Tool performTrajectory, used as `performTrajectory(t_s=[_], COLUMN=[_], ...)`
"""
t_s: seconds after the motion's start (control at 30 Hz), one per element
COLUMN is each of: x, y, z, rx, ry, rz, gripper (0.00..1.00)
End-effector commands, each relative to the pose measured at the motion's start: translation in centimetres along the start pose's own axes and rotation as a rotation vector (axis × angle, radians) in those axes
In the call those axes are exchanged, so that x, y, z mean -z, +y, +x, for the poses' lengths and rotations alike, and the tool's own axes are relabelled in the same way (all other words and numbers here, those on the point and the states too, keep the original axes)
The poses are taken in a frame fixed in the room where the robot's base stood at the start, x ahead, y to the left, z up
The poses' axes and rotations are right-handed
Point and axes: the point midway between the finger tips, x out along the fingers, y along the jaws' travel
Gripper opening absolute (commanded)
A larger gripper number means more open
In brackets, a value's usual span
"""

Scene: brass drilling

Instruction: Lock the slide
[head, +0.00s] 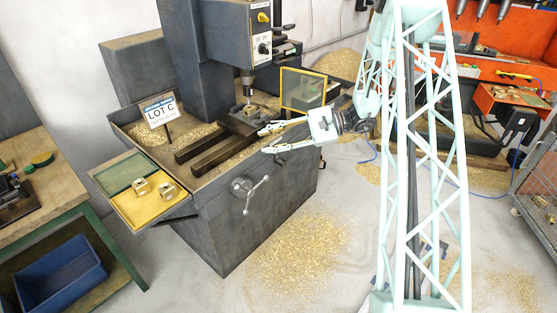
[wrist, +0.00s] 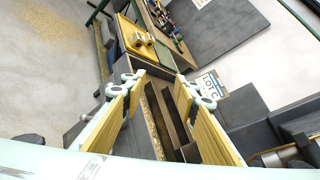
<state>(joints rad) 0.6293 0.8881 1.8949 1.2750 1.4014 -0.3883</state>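The drill press's slide is a dark carriage (head: 246,119) on two dark rails (head: 205,146), under the drill head. The rails (wrist: 158,120) also show between my fingers in the wrist view. A brass-coloured part seems to sit on the carriage. My gripper (head: 264,140) is beside the right ends of the rails, fingers pointing left, open and empty. In the wrist view my gripper (wrist: 160,92) has its yellow pads wide apart. A small dark piece shows just below the fingers at the bench edge; I cannot tell whether it is the slide's lock.
A three-armed handle (head: 250,188) sticks out of the cabinet front. A yellow-framed guard (head: 303,90) stands close behind my gripper. A LOT C sign (head: 161,111) stands left of the rails. A yellow tray (head: 150,207) at left holds brass blocks. Chips cover the bench and floor.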

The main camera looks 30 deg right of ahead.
Motion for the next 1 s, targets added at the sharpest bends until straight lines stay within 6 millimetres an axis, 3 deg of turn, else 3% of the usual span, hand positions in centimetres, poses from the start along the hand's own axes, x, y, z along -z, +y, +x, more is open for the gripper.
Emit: performTrajectory(t_s=[0.57, 1.0], x=[11.4, 19.8], y=[2.2, 5.6], z=[-3.6, -7.0], rx=[0.231, 0.409], ry=[0.031, 0.072], rz=[0.102, 0.168], gripper=[0.28, 0.28])
